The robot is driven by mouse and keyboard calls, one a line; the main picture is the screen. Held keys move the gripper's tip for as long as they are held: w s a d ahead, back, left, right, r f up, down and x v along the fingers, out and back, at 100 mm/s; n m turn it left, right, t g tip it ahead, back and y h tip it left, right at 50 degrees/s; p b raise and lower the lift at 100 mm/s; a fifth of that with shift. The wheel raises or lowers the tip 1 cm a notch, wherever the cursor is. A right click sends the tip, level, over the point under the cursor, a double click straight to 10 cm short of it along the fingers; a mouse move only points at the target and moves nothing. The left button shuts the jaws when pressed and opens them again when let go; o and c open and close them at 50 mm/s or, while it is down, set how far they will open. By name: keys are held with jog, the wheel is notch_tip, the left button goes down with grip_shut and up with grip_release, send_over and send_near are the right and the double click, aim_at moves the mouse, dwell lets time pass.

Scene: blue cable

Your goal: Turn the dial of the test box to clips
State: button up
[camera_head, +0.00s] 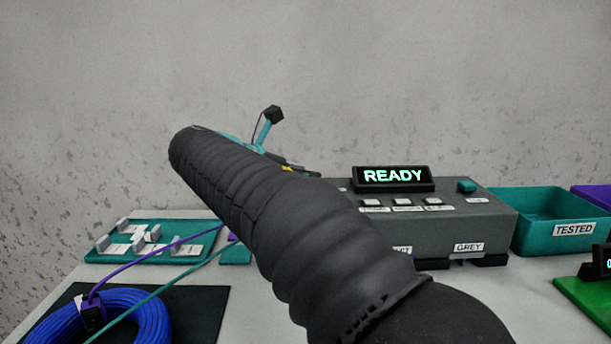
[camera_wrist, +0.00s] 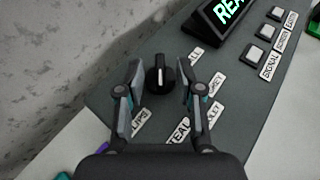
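The test box (camera_head: 440,231) is a dark grey case at the right of centre in the head view, with a lit display (camera_head: 392,176) reading READY. Its top also fills much of the wrist view (camera_wrist: 250,93). The dial (camera_wrist: 159,76) is a round black knob with a pale pointer line towards the top of the wrist picture. My gripper (camera_wrist: 160,84) is open, one finger on each side of the dial, with visible gaps. My arm hides the dial in the head view.
White labelled buttons (camera_wrist: 262,45) sit right of the dial. A teal TESTED bin (camera_head: 560,222) stands right of the box. A teal fixture tray (camera_head: 190,252) and a blue cable coil (camera_head: 150,318) on a dark mat lie left. A wall is behind.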

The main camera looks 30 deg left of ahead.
jog(key=v, duration=1.1)
